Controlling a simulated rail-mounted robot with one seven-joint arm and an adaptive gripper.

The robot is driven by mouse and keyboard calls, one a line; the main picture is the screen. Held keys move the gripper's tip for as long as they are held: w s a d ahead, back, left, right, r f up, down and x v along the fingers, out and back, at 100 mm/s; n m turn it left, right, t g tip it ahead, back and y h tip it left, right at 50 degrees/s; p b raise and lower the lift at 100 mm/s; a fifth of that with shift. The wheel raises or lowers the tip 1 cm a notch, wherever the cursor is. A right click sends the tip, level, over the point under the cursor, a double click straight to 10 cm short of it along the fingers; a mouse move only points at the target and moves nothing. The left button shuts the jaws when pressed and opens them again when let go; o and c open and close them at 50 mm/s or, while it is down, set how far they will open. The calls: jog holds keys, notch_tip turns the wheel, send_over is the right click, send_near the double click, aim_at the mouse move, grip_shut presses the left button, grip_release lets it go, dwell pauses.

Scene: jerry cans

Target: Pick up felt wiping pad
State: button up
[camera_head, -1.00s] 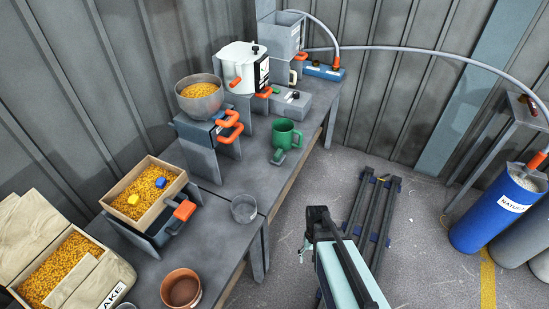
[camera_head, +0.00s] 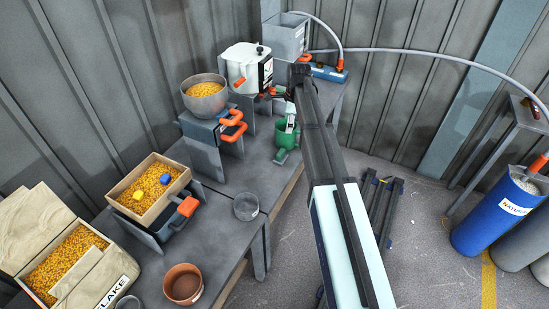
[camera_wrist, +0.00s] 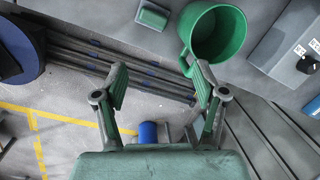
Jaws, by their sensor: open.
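The felt wiping pad seems to be the small green-topped block (camera_wrist: 153,15) near the top edge of the wrist view. In the head view it is a small grey-green piece (camera_head: 281,156) on the bench, just in front of the green mug (camera_head: 286,139). My gripper (camera_wrist: 160,80) is open and empty, fingers spread, with the pad beyond the fingertips. In the head view my gripper (camera_head: 291,126) hangs at the mug, partly hiding it.
A grey box (camera_wrist: 290,45) lies right of the mug. Bench left of the pad is clear.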

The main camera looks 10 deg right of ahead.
jog(key=m, duration=0.2)
jog(key=m+p, duration=0.2)
jog(key=m, duration=0.1)
send_near(281, 151)
jog(key=shift+g, duration=0.3)
notch_tip(281, 151, down, 5)
jog(key=shift+w+a+f, duration=0.1)
jog(key=shift+w+f, duration=0.05)
jog(key=shift+f, duration=0.1)
jog(key=shift+w+a+f+p, duration=0.15)
jog(key=shift+f+p, duration=0.2)
jog(key=shift+f, duration=0.5)
jog(key=shift+w+a+f+p, duration=0.15)
jog(key=shift+f+p, duration=0.2)
jog(key=shift+f, duration=0.45)
jog(key=shift+w+a+f+p, duration=0.15)
jog(key=shift+f+p, duration=0.2)
jog(key=shift+f, duration=0.5)
jog(key=shift+s, duration=0.1)
jog(key=c, duration=0.9)
